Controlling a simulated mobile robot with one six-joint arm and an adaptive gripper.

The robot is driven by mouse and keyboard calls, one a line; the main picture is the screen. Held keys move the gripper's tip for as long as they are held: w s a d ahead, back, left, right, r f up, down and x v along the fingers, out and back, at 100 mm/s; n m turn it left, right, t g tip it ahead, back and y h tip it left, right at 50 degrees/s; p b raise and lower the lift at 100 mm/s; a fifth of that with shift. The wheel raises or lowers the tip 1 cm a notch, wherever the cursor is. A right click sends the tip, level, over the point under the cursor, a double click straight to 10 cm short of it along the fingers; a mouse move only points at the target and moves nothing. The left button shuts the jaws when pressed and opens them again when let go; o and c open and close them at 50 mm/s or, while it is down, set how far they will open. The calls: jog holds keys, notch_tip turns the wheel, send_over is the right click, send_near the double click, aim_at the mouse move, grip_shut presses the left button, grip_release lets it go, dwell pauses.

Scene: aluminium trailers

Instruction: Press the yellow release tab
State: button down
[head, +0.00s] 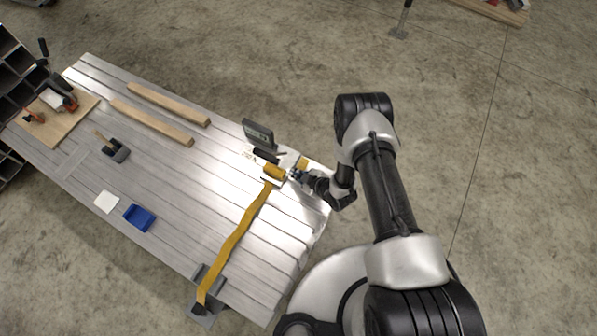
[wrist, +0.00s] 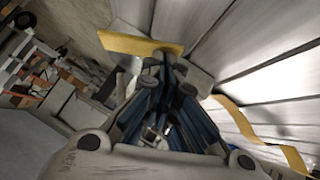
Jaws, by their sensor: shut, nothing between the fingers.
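A yellow piece, which looks like the release tab (head: 273,171), sits near the right end of the aluminium trailer bed, at the upper end of a yellow strap (head: 236,236). In the wrist view a yellow bar (wrist: 128,43) lies across the top, just beyond my fingertips. My gripper (head: 292,175) is beside the yellow piece on its right. In the wrist view my gripper's (wrist: 165,62) blue fingers are shut and empty, with the tips close to the bar. I cannot tell whether they touch it. The strap (wrist: 236,118) also shows at right in the wrist view.
A grey box-like thing (head: 258,134) stands just behind the yellow piece. Two wooden beams (head: 152,122), a blue tray (head: 139,217), a white square (head: 107,202) and a board with tools (head: 58,115) lie farther left. The middle of the bed (head: 195,180) is clear.

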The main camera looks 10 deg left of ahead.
jog(key=shift+r, duration=0.25)
jog(key=shift+r+p, duration=0.65)
jog(key=shift+r, duration=0.1)
